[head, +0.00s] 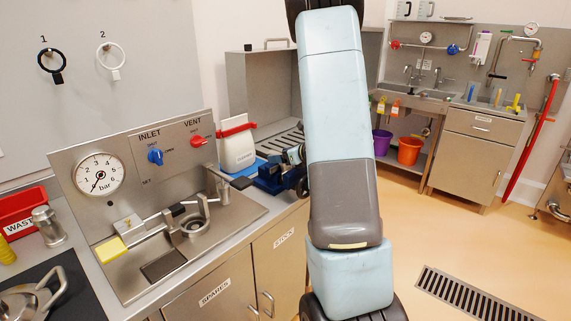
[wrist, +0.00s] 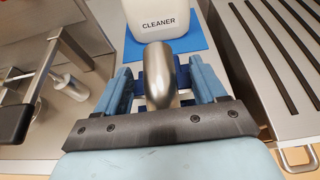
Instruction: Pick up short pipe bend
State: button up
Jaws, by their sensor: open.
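The short pipe bend (wrist: 160,72) is a shiny metal curved tube in the middle of the wrist view. My gripper (wrist: 162,84) is open, with one blue finger on each side of the pipe bend. Small gaps seem to show between the fingers and the metal, so I cannot tell of any contact. Dark blue parts show behind the bend, and a blue vise-like block (head: 268,180) stands at the counter edge in the head view. The bend's lower end is hidden by my gripper. My arm hides much of that spot in the head view.
A white cleaner jug (wrist: 165,22) stands on a blue mat (wrist: 198,38) just beyond the bend. A slotted metal drainer (wrist: 275,60) lies to the right. A metal bracket with a black handle (wrist: 14,122) is close on the left. The gauge panel (head: 140,160) stands at the counter's back.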

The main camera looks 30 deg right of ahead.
jog(key=c, duration=1.2)
jog(key=shift+o, duration=0.2)
jog(key=shift+r, duration=0.1)
